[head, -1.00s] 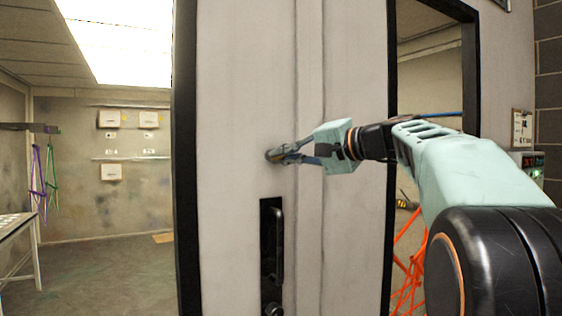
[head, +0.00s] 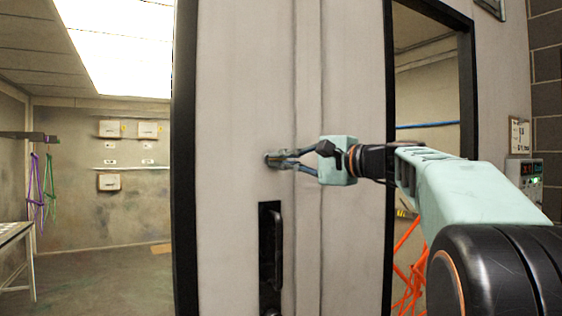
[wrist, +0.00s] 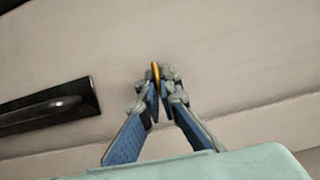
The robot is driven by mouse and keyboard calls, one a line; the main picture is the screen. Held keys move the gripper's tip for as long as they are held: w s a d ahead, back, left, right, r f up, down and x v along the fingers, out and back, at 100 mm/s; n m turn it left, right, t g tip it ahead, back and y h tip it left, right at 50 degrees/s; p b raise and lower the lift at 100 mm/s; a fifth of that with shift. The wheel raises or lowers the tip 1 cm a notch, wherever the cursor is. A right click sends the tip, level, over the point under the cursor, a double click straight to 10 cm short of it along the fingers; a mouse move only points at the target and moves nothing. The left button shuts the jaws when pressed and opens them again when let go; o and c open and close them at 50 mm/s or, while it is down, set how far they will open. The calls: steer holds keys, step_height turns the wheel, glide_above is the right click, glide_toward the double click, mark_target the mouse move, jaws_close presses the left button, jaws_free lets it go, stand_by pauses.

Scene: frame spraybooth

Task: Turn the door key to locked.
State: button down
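The door key (wrist: 156,72) shows in the wrist view as a thin gold edge standing out from the pale door (wrist: 230,50). My gripper (wrist: 156,84) has its two fingers drawn together, one on each side of the key, and looks closed on it. In the head view, my gripper (head: 277,160) reaches in from the right to the lock spot above the black door handle (head: 277,250). The fingertips hide most of the key and lock there. The handle also lies at the left in the wrist view (wrist: 48,106).
A black door frame edge (head: 186,160) stands left of the door, with an open booth beyond it. To the right is a dark-framed window opening (head: 430,80) with orange items (head: 408,275) behind it. A control box (head: 528,172) hangs on the right wall.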

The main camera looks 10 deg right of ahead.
steer(key=c, duration=2.2)
jaws_free()
steer(key=v, duration=1.2)
